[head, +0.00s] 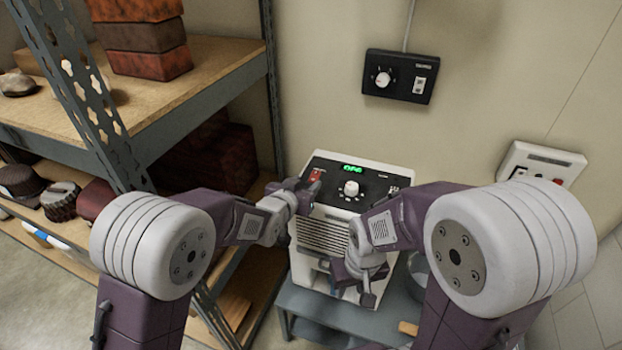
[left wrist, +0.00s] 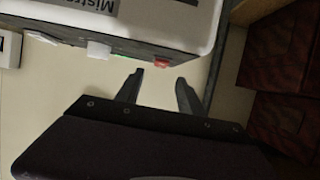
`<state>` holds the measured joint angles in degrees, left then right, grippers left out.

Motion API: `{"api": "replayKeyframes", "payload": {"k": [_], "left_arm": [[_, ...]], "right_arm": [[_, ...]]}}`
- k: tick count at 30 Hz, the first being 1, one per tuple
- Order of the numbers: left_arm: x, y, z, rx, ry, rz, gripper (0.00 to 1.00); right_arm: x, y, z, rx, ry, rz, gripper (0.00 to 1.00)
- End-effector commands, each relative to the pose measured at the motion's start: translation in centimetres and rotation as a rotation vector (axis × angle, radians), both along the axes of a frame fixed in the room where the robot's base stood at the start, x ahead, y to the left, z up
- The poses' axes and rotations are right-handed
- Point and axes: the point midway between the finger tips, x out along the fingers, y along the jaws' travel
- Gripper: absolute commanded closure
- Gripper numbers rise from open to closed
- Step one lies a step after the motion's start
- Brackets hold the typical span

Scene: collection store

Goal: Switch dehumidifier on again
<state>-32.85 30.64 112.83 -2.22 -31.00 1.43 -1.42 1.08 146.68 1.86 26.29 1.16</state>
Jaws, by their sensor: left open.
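The dehumidifier (head: 319,236) is a white box with a black sloping top panel. The panel carries a lit green display (head: 352,169) that is too small to read surely, a white knob (head: 351,188) and a red switch (head: 316,174) at its left. My left gripper (head: 312,192) is open and empty by the panel's left edge, close to the red switch. In the left wrist view the red switch (left wrist: 162,63) lies just beyond the gap between my left fingertips (left wrist: 158,80), with no clear contact. My right gripper (head: 362,284) is before the dehumidifier's lower front; its jaws are unclear.
The dehumidifier stands on a grey-blue stand (head: 345,314). A black wall box (head: 400,77) with a dial is above, and a white box (head: 541,163) with a red button is at right. A metal-framed shelf (head: 190,90) with boxes stands close on the left.

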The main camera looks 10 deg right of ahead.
Motion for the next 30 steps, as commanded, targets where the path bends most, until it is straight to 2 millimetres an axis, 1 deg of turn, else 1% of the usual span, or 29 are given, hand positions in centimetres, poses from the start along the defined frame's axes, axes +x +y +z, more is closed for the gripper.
{"api": "replayKeyframes", "payload": {"k": [3, 6, 9, 13, 19, 20, 21, 23, 24, 28, 30], "left_arm": [[2.0, -1.4, -1.0, 0.001, 0.002, 0.000, 0.55], [3.4, -2.3, -1.6, 0.000, 0.000, 0.000, 0.55], [4.3, -2.9, -2.1, 0.001, 0.001, 0.000, 0.55], [4.8, -3.2, -2.4, 0.000, 0.000, 0.000, 0.55], [4.8, -3.2, -2.4, 0.000, 0.000, 0.001, 0.55], [4.8, -3.2, -2.4, 0.000, 0.000, 0.001, 0.60], [4.8, -3.2, -2.4, 0.000, 0.000, 0.001, 0.71], [4.8, -3.2, -2.4, 0.000, 0.000, 0.001, 0.88], [4.8, -3.2, -2.4, 0.000, 0.000, 0.001, 0.99], [4.8, -3.2, -2.3, 0.001, 0.001, 0.001, 1.00], [4.8, -3.2, -1.9, 0.011, 0.016, 0.001, 1.00]], "right_arm": [[0.0, 0.0, 0.4, 0.000, 0.000, 0.000, 0.64], [0.0, 0.0, 0.6, 0.000, 0.000, 0.000, 0.64], [0.0, 0.0, 0.7, 0.000, 0.000, 0.000, 0.64], [0.0, 0.0, 0.7, 0.000, 0.000, 0.000, 0.64], [0.0, 0.0, 0.7, 0.000, 0.000, 0.000, 0.64], [0.0, 0.0, 0.7, 0.000, 0.000, 0.000, 0.64], [0.0, 0.0, 0.7, 0.000, 0.000, 0.000, 0.64], [0.0, 0.0, 0.7, 0.000, 0.000, 0.000, 0.64], [0.0, 0.0, 0.7, 0.000, 0.000, 0.000, 0.64], [0.0, 0.0, 0.8, 0.000, 0.000, 0.000, 0.64], [0.0, 0.0, 1.6, 0.000, 0.000, 0.000, 0.64]]}}
